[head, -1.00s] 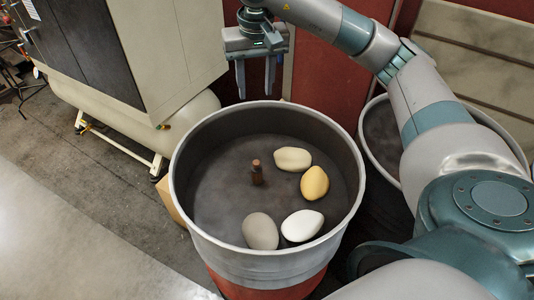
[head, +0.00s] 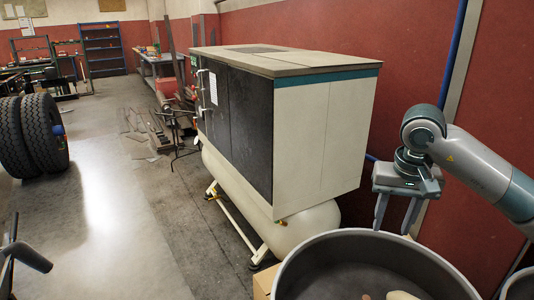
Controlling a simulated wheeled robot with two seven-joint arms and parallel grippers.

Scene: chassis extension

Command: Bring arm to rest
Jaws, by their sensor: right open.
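My right arm comes in from the right edge in the head view. Its gripper (head: 392,226) is open and empty, fingers pointing down, just above the far rim of a grey round drum (head: 335,252). A pale egg-shaped thing (head: 402,296) and the tip of a small brown bottle (head: 366,297) show inside the drum at the bottom edge. The rest of the drum's inside is cut off. My left gripper is not in view.
A large cream and black cabinet (head: 325,140) on a tank stands left of my right gripper. A red wall (head: 420,60) is behind the arm. Another drum (head: 520,285) shows at bottom right. Tyres (head: 32,140) stand far left. The concrete floor (head: 110,235) between is open.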

